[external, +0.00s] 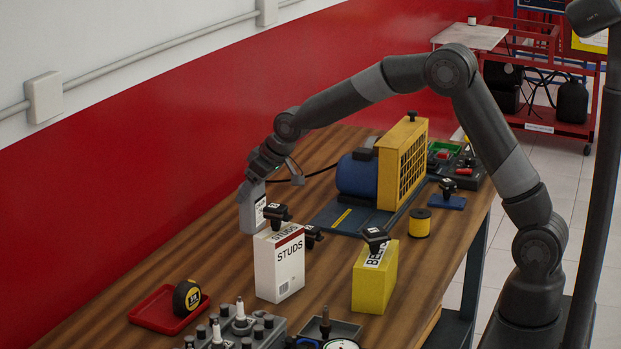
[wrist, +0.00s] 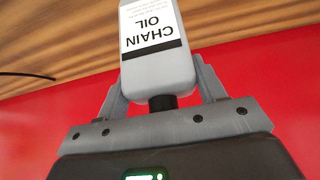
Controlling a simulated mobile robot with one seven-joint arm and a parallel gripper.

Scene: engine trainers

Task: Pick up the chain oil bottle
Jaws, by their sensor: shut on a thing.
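The chain oil bottle (external: 249,211) is grey with a white label and is upright near the red wall at the far-left side of the workbench. My gripper (external: 253,186) comes down on it from above and is shut on its upper part. In the wrist view the bottle (wrist: 158,68) sits between the two grey fingers, its dark cap toward the palm and its "CHAIN OIL" label facing the camera. Its base is cut off in the wrist view. I cannot tell whether it touches the bench.
A white studs box (external: 279,268) stands close in front of the bottle. A yellow box (external: 374,280) and yellow spool (external: 419,222) are to the right. A blue motor with yellow guard (external: 402,165) stands behind. A red tray (external: 150,308) with a tape measure lies front left.

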